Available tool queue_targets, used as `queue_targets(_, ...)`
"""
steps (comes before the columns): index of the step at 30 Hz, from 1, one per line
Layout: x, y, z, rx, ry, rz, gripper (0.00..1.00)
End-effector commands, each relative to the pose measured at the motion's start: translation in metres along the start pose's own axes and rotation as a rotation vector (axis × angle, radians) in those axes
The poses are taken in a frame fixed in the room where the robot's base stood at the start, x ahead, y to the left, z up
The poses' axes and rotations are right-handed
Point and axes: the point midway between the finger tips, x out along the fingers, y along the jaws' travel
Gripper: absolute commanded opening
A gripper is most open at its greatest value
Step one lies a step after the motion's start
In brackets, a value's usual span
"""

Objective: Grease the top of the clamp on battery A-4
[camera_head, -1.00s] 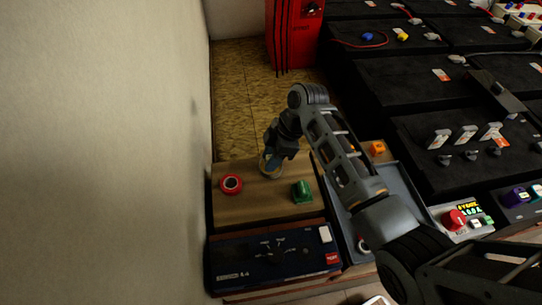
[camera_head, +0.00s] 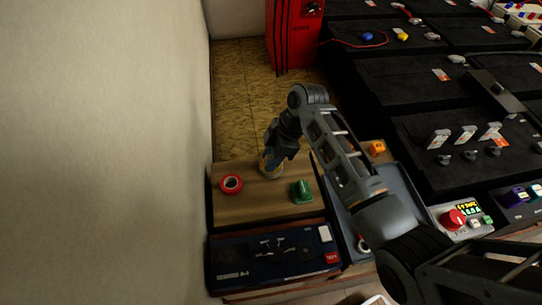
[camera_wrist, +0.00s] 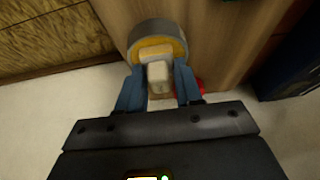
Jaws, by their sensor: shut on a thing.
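My gripper (camera_head: 273,153) is over the far edge of a wooden bench top (camera_head: 240,208). In the wrist view its blue fingers (camera_wrist: 158,78) are shut on a pale, blocky tool (camera_wrist: 158,72) that looks like a brush. The tool's far end is over or inside a round grey tin with yellow grease (camera_wrist: 175,31); I cannot tell whether it touches the grease. The tin also shows under the gripper in the head view (camera_head: 268,171). Black batteries (camera_head: 400,80) with clamps stand at the right. Their labels are too small to read, so I cannot pick out A-4.
A red ring (camera_head: 231,184) and a green object (camera_head: 302,191) lie on the bench. A grey tray (camera_head: 400,183) and an orange block (camera_head: 377,148) are to its right. A dark blue case (camera_head: 262,262) is in front. A wall (camera_head: 110,150) closes the left side.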

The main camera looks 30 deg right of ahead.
Motion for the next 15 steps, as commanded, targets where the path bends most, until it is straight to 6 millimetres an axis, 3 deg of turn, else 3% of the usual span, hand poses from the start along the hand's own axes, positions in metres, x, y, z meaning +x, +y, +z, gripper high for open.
queue_targets(8, 0.002, -0.001, 0.001, 0.002, -0.002, -0.003, 0.11)
queue_targets(15, -0.011, -0.001, -0.004, 0.001, -0.001, -0.003, 0.11)
